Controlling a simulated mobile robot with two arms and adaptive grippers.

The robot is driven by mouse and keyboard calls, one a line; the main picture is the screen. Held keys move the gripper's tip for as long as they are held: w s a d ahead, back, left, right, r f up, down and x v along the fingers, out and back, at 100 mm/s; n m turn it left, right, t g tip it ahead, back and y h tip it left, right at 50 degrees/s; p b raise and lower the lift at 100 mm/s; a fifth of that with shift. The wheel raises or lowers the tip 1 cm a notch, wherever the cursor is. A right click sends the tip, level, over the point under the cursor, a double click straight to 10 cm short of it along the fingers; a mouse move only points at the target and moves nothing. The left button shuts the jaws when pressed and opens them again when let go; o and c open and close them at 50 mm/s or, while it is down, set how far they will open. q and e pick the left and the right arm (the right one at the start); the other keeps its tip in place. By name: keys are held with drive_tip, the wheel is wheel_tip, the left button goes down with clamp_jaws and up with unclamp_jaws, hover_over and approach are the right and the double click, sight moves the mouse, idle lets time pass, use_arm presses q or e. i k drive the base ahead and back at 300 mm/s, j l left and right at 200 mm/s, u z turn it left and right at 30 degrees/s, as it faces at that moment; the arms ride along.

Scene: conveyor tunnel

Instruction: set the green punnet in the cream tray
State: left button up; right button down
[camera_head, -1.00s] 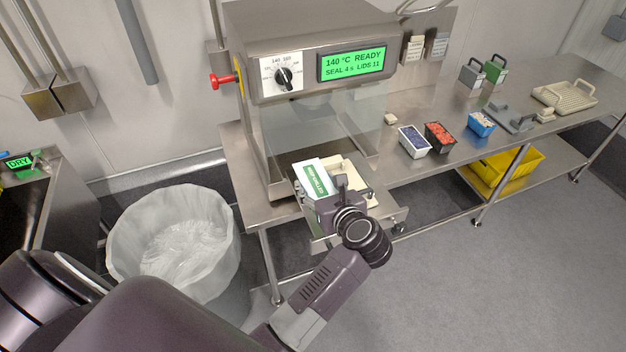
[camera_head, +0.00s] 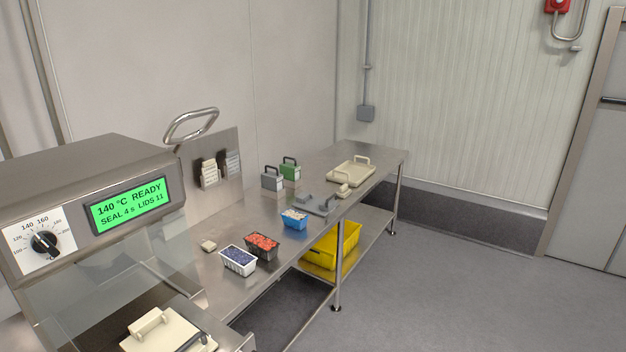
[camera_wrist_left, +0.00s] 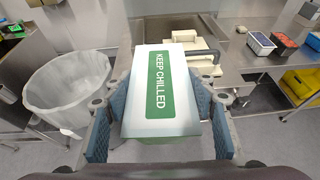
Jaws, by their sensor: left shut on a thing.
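The green punnet (camera_wrist_left: 165,139) is in the left wrist view, mostly hidden under a white lid with a green KEEP CHILLED label (camera_wrist_left: 159,85). My left gripper (camera_wrist_left: 160,108) is shut on it, with one blue-padded finger on each side. The cream tray (camera_head: 345,177) lies at the far end of the steel table in the head view. It looks empty and has a raised handle at its back. My left gripper and the punnet do not show in the head view. My right gripper is in neither current view.
The sealing machine (camera_head: 88,170) stands at left, its cream-lined drawer (camera_head: 168,335) out and empty.

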sight(352, 169)
drive_tip(key=i+l+z, duration=0.3)
drive_tip(key=i, duration=0.2)
drive_tip(key=i+l+z, duration=0.2)
drive_tip(key=i+z, duration=0.15)
drive_tip(key=i, duration=0.2)
drive_tip(key=i+z, duration=0.3)
drive_tip(key=i, duration=1.95)
drive_tip(key=i+u, duration=0.15)
drive_tip(key=i, duration=0.45)
drive_tip(key=i+l+u, duration=0.15)
drive_tip(key=i, duration=0.4)
drive_tip(key=i+l+u, duration=0.15)
drive_tip(key=i, duration=0.4)
drive_tip(key=i+l+u, duration=0.2)
drive_tip(key=i+u, duration=0.25)
drive_tip(key=i+l+u, duration=0.2)
drive_tip(key=u, duration=0.25)
drive_tip(key=i+l+u, duration=0.25)
drive_tip(key=l+u, duration=0.25)
drive_tip(key=i+l+u, duration=0.15)
drive_tip(key=l+u, duration=0.3)
drive_tip(key=i+l+u, duration=0.1)
drive_tip(key=l+u, duration=0.3)
drive_tip(key=l, duration=0.25)
drive_tip(key=l+u, duration=0.4)
drive_tip(key=l, duration=0.2)
drive_tip(key=k+l+u, duration=0.1)
drive_tip(key=l+u, duration=0.35)
drive_tip(key=l, duration=0.15)
